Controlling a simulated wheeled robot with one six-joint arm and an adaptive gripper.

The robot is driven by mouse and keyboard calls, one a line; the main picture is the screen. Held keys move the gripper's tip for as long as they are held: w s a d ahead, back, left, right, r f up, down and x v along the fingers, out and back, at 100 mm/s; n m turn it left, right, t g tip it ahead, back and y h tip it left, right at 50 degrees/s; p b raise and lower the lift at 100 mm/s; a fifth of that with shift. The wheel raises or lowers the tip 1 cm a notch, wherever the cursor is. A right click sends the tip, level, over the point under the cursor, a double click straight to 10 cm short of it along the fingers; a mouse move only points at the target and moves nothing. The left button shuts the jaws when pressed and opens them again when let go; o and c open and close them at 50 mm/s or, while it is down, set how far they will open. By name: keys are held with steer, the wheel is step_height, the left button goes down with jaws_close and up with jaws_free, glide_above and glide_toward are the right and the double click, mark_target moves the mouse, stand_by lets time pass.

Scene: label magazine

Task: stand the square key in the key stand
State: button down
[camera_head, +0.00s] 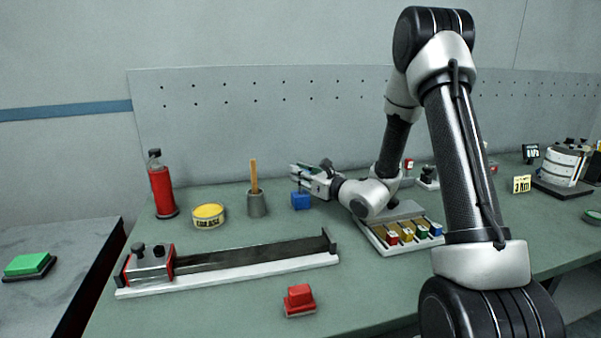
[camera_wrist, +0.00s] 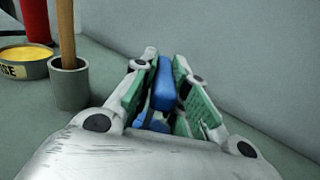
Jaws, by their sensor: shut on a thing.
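My gripper (camera_head: 301,178) is at the back of the green table, its fingers pointing left. In the wrist view my gripper (camera_wrist: 157,92) has its green pads closed on either side of a blue piece (camera_wrist: 164,84). In the head view a blue block (camera_head: 300,201) shows at the fingertips, just below them; I cannot tell whether it touches the table. No piece is clearly marked as the square key, and I cannot tell which thing is the key stand. The lower part of the blue piece is partly hidden by the fingers.
Left of my gripper stand a grey cup with a wooden stick (camera_head: 257,205), a yellow-topped tin (camera_head: 208,216) and a red bottle (camera_head: 162,187). A long rail (camera_head: 250,256), a red block (camera_head: 299,299) and a tray of coloured blocks (camera_head: 376,245) lie nearer. The wall is close behind.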

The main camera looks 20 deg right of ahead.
steer(key=shift+f, duration=0.9)
steer(key=c, duration=1.3)
jaws_free()
steer(key=shift+c, duration=0.2)
steer(key=v, duration=1.2)
